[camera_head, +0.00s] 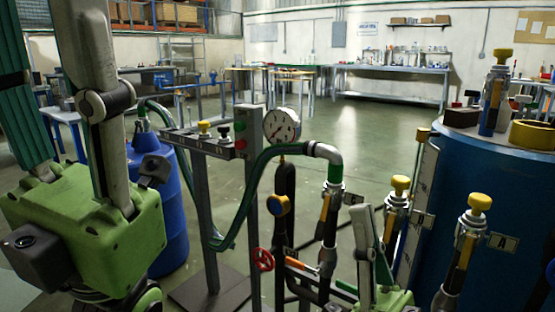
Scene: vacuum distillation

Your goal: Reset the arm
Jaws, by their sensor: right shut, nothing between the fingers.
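My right gripper (367,228) is low in the picture, right of centre, pointing up. It is shut and empty, in front of the pipework; its green body is cut by the bottom edge. My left gripper (88,225) looms large at the left, very near the camera. Its green body, a grey finger link and a ribbed teal finger show. Its fingertips lie beyond the top edge, so I cannot tell whether it is open or shut.
A blue barrel (172,205) is behind my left gripper. A large blue tank (500,190) with yellow-knobbed valves (479,203) fills the right. Open floor (350,135) lies beyond.

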